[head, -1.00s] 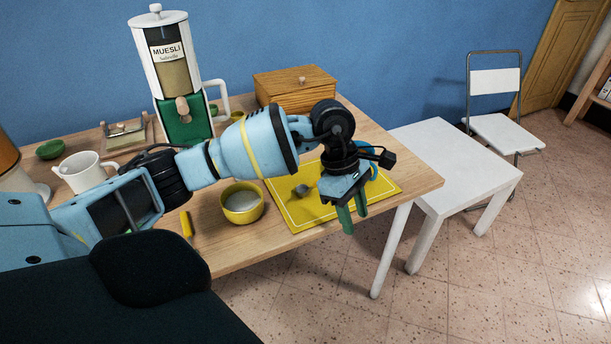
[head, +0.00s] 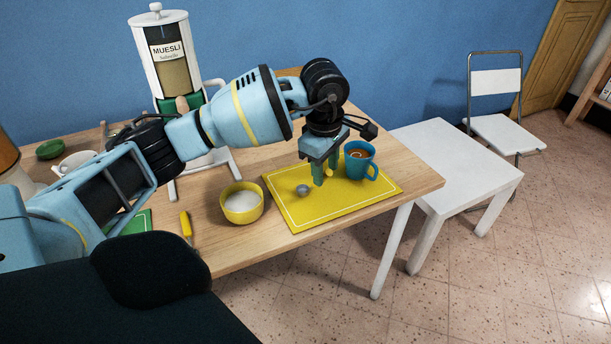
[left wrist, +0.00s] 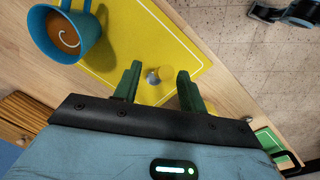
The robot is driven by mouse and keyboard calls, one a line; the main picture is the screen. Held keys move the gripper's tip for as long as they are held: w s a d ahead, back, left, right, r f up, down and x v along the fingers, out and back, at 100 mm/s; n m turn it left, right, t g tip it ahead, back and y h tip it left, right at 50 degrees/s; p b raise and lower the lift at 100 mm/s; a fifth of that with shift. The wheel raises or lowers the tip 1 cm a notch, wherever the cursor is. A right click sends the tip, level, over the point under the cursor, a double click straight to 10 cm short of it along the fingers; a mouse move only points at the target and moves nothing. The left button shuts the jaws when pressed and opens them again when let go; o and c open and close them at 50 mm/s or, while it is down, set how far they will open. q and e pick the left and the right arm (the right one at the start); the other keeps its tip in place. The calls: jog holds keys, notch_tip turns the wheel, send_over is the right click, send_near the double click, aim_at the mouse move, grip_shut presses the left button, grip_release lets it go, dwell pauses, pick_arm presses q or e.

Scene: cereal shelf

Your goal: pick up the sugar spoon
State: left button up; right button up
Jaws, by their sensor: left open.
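The sugar spoon (head: 303,190) shows as a small grey rounded bowl on the yellow mat (head: 290,213); I cannot make out its handle. In the left wrist view the spoon (left wrist: 152,77) appears between the two green fingers. My left gripper (head: 324,178) is open, pointing down over the mat just right of the spoon's bowl in the head view. In the left wrist view the gripper (left wrist: 159,73) has nothing clasped between its fingers. My right gripper is not in view.
A blue mug (head: 359,162) of brown drink stands on the mat close to the right of the gripper. A yellow bowl (head: 242,204) with white contents stands to the left. A yellow-handled utensil (head: 186,226) and muesli dispenser (head: 150,65) are further left.

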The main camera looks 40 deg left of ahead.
pick_arm(q)
jog(key=f, duration=0.5)
jog(key=shift+a, duration=0.3)
grip_shut()
